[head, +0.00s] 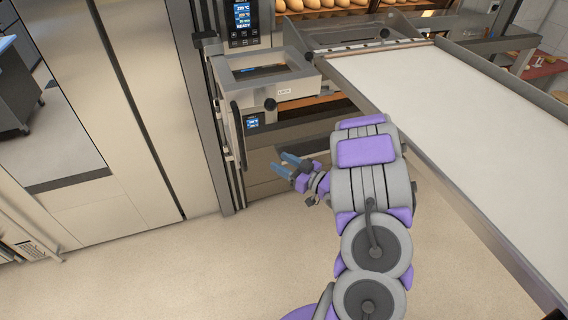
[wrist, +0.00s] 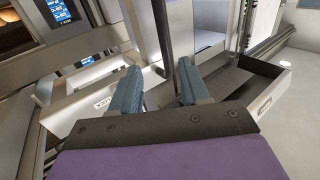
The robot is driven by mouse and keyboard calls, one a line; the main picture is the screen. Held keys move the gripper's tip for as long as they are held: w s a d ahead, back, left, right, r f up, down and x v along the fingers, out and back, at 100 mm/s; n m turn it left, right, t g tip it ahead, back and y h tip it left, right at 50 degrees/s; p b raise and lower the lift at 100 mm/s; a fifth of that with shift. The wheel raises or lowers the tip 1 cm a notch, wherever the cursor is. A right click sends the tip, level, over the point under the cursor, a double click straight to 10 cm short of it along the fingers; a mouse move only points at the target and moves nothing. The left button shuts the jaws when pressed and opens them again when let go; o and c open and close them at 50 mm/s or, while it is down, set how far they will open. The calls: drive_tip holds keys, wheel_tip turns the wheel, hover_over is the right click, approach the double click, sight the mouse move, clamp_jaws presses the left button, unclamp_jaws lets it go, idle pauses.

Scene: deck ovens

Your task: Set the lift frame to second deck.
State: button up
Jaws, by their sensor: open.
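The lift frame appears to be the grey metal frame (head: 265,78) beside the oven front, at the left end of the long white loading belt (head: 440,105). A dark vertical handle bar (head: 239,136) hangs at its left side. In the wrist view a dark upright bar (wrist: 165,32) stands beyond and between my fingertips; it appears to be the same handle. My gripper (head: 287,165) has blue fingers, is open and empty, and is right of and below the handle in the head view. It also shows open in the wrist view (wrist: 160,85), apart from the bar as far as I can tell.
A lit control panel (head: 242,18) is on the oven at the top, and a smaller display (head: 252,121) lies lower. Loaves (head: 320,5) show in an upper deck. Tall beige cabinet doors (head: 130,100) stand at left. The floor (head: 180,275) in front is clear.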

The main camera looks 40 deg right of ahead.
sight(241, 137)
drive_tip(key=b+x, duration=0.1)
drive_tip(key=x, duration=0.4)
drive_tip(key=r+b+x, duration=0.1)
drive_tip(key=b+x, duration=0.1)
drive_tip(key=x, duration=0.4)
drive_tip(key=r+b+x, duration=0.1)
drive_tip(key=x, duration=0.5)
drive_tip(key=shift+w+a+b, duration=0.15)
drive_tip(key=shift+b, duration=0.2)
clamp_jaws()
idle(0.5)
